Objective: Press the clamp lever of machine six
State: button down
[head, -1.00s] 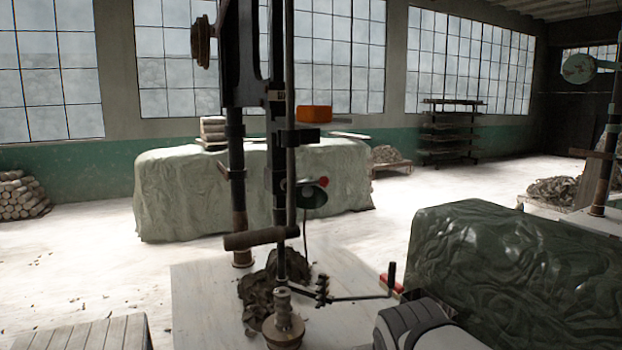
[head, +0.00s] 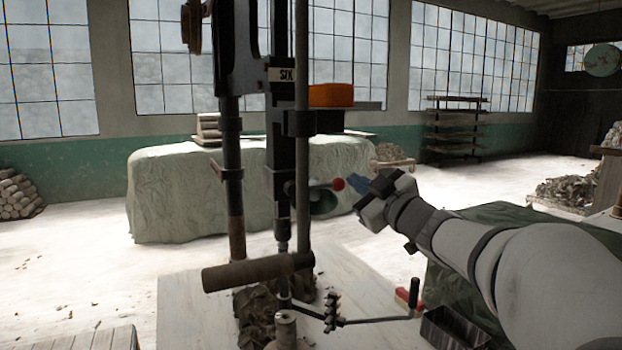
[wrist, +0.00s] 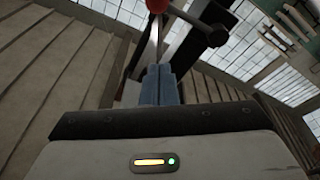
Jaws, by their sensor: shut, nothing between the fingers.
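Machine six, a dark upright press, carries a "SIX" plate (head: 286,74) in the head view. A short lever ending in a red ball knob (head: 338,184) sticks out to the right from its column; the knob also shows at the top of the wrist view (wrist: 157,5). My gripper (head: 355,186) is just right of the knob, its blue fingers pointing left towards it. In the wrist view the fingers (wrist: 160,84) are together and empty, with the knob beyond their tips. I see a gap, so they seem apart from the knob.
A crank with an upright black handle (head: 414,292) stands low at the front, by a red block (head: 404,297). A wooden roller handle (head: 255,271) juts out in front. Dark clay (head: 255,312) lies at the base. A sheet-covered block (head: 165,190) stands behind.

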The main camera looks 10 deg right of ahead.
jog(key=shift+w+a+r+n+y, duration=0.15)
jog(key=shift+a+n+y, duration=0.15)
jog(key=shift+y, duration=0.2)
jog(key=shift+w, duration=0.1)
jog(key=r+p, duration=0.2)
jog(key=p, duration=0.1)
send_over(319, 187)
jog(key=d, duration=0.2)
jog(key=shift+s+d+f, duration=0.1)
jog(key=shift+d+f, duration=0.45)
jog(key=shift+f, duration=0.35)
jog(key=shift+s+d+f, duration=0.1)
jog(key=shift+d+f, duration=0.4)
jog(key=shift+f, duration=0.35)
